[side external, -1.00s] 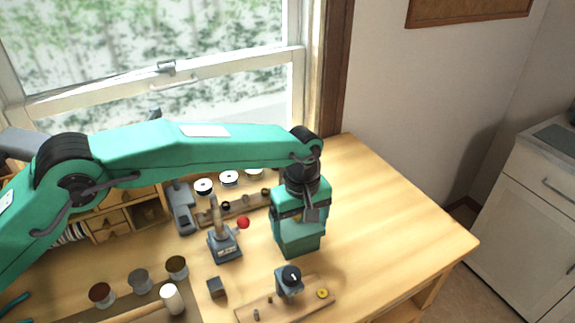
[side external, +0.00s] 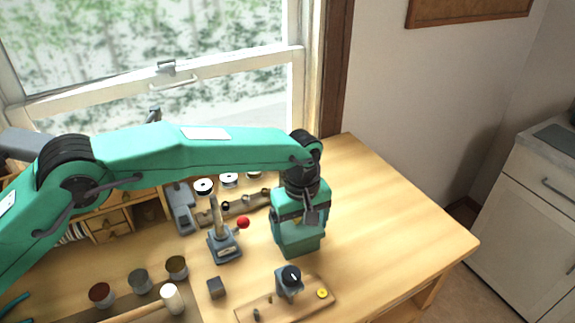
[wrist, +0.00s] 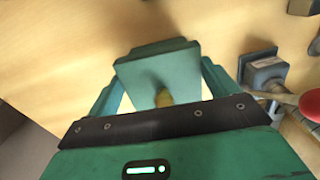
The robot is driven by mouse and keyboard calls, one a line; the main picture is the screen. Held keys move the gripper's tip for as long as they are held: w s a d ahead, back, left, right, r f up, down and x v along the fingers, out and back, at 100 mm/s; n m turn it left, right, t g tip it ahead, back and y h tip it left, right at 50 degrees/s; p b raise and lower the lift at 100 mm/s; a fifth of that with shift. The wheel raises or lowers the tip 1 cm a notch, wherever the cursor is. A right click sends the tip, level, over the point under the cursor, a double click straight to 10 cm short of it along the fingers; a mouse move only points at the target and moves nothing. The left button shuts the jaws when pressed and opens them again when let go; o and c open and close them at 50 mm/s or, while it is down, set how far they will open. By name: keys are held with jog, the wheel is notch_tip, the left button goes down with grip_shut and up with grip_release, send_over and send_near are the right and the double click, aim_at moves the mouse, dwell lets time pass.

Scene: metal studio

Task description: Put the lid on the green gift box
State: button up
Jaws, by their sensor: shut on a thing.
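The lid (wrist: 150,76) is a teal-green square plate with a yellowish knob (wrist: 163,98), seen from above in the wrist view. My gripper (wrist: 163,72) is shut on the lid, with one finger at each side of it. The green gift box (wrist: 160,47) shows only as a rim past the lid's far edge; the lid hides the rest. In the side view, a green block (side external: 300,242) is directly under my gripper (side external: 300,226) on the right of the bench. I cannot tell whether the lid touches the box or is just above it.
A grey lever tool with a red ball (side external: 243,222) stands close left of my gripper. A wooden board (side external: 262,306) with a small dark-topped device lies in front. The bench (side external: 395,235) is clear to the right.

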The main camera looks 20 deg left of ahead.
jog(key=shift+f, duration=0.85)
dwell(0.9)
jog(key=o, duration=0.8)
jog(key=shift+c, duration=0.2)
jog(key=shift+r, duration=0.2)
jog(key=shift+r, duration=3.75)
